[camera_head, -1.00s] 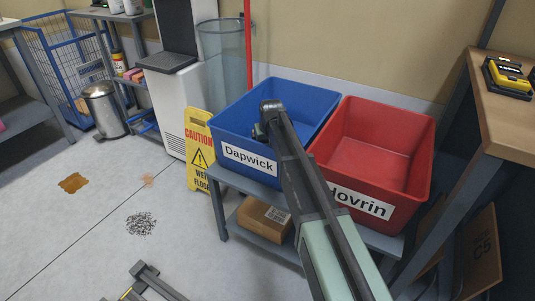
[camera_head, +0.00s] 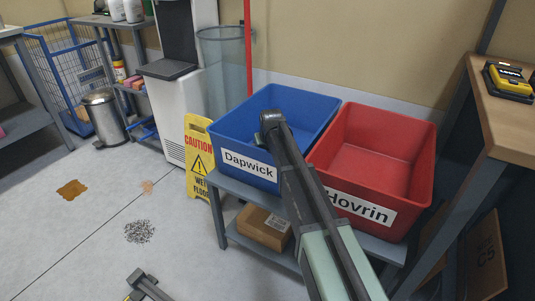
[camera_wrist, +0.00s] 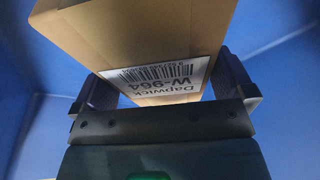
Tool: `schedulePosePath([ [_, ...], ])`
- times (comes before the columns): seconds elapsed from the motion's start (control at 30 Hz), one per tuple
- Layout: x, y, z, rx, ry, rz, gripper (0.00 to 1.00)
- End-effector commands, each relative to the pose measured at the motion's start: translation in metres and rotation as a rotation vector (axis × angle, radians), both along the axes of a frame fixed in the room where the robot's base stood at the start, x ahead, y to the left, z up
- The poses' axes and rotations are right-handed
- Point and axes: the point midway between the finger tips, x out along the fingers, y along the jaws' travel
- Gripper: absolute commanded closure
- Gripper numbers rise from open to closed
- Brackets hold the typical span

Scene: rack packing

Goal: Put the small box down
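The small box (camera_wrist: 130,35) is brown cardboard with a white label reading "Dapwick W-964", upside down in the wrist view. My gripper (camera_wrist: 165,88) has a finger against each side of it, so it is shut on the box. Blue walls surround both in the wrist view. In the head view my arm's end reaches into the blue bin (camera_head: 222,150) labelled "Dapwick". The fingers and the small box are hidden there behind the arm and the bin wall. Whether the box touches the bin floor cannot be told.
A red bin (camera_head: 420,185) labelled "Hovrin" stands to the right on the same grey rack (camera_head: 232,189). Another cardboard box (camera_head: 262,228) lies on the lower shelf. A yellow caution sign (camera_head: 198,160) stands left of the rack. A wooden bench (camera_head: 500,110) is at the right.

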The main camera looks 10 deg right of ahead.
Motion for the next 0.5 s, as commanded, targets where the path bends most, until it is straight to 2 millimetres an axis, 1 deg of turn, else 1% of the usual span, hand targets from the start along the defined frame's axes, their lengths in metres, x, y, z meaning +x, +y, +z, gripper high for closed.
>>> schedulePosePath([
  [0.13,0.000,0.000,0.009,0.000,0.000,0.000,0.00],
  [0.23,-0.002,0.000,0.026,0.000,0.000,0.000,0.00],
  [0.37,-0.010,-0.001,0.058,0.000,0.000,0.000,0.00],
  [0.5,-0.021,-0.002,0.098,0.000,0.000,0.000,0.00],
])
